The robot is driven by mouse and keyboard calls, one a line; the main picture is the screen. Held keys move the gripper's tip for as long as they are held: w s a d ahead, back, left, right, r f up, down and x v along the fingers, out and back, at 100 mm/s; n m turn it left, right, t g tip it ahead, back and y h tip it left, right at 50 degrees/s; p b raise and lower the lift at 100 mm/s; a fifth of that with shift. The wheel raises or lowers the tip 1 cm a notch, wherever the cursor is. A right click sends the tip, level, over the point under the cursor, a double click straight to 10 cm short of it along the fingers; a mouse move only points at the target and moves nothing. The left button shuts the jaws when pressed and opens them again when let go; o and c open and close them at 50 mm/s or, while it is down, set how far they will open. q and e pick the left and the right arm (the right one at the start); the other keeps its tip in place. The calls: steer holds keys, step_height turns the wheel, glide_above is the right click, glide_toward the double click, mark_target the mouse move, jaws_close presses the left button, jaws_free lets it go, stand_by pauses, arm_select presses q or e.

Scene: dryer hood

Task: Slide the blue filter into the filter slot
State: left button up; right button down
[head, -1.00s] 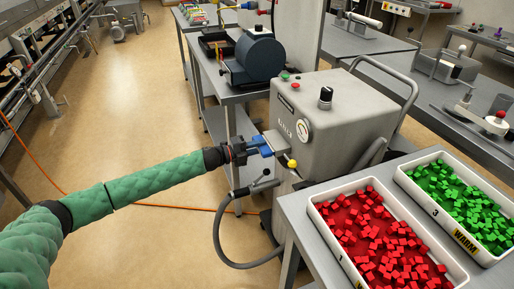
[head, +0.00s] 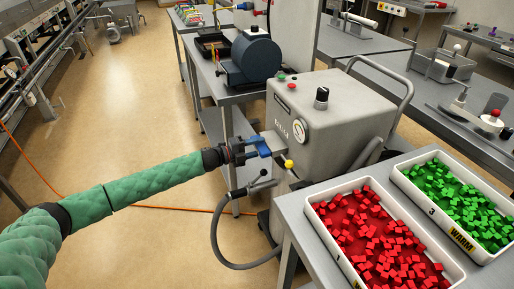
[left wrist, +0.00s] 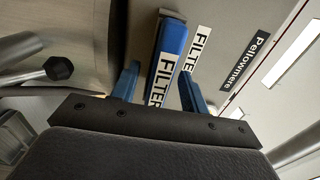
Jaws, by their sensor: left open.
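The blue filter (left wrist: 168,62), with a white FILTER label, stands between my left gripper's two blue fingers in the left wrist view. My left gripper (head: 258,148) is open, with a gap visible on each side of the filter. In the head view it is at the left side of the grey dryer hood (head: 338,118), by a grey housing. A second FILTER label (left wrist: 196,46) is on the grey panel just right of the filter. How deep the filter sits in the slot is hidden. My right gripper is not in view.
A bin of red cubes (head: 314,206) and a bin of green cubes (head: 481,254) stand on the table at right. Open floor lies to the left.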

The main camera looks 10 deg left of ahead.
arm_select(q)
steer(key=shift+s+a+f, duration=0.1)
steer(key=shift+a, duration=0.05)
steer(key=b+v, duration=0.1)
steer(key=v, duration=0.6)
steer(key=shift+s+b, duration=0.15)
steer(key=shift+b, duration=0.15)
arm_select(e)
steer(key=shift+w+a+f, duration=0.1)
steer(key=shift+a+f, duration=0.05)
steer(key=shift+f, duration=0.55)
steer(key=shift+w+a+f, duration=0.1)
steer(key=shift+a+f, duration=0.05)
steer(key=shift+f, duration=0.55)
arm_select(q)
steer(key=shift+a, duration=0.2)
